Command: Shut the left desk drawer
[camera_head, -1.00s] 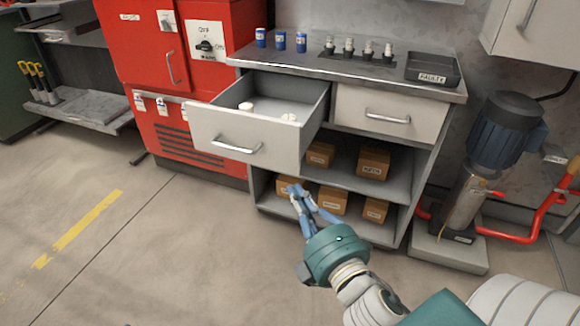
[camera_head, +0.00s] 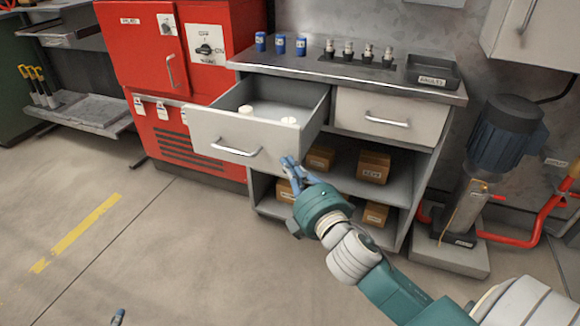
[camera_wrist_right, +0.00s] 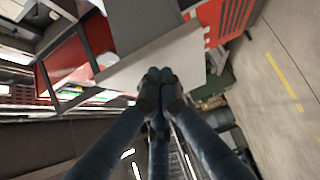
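The left desk drawer (camera_head: 235,135) is pulled well out of the grey desk, with a metal bar handle (camera_head: 235,151) on its pale front. My right gripper (camera_head: 288,161) is just in front of the drawer's right lower corner, its blue fingers close together. In the right wrist view the right gripper's fingertips (camera_wrist_right: 159,76) meet and hold nothing, in front of the pale drawer front (camera_wrist_right: 185,58). I cannot tell whether they touch it. Only a blue fingertip of my left gripper (camera_head: 118,317) shows at the bottom edge.
Two white round items (camera_head: 246,110) lie in the drawer. The right drawer (camera_head: 390,116) is shut. Brown boxes (camera_head: 373,167) stand on the shelves below. Blue cans (camera_head: 280,45) stand on the desktop (camera_head: 430,92). A red cabinet (camera_head: 180,60) is left, a pump (camera_head: 505,135) right. The floor in front is clear.

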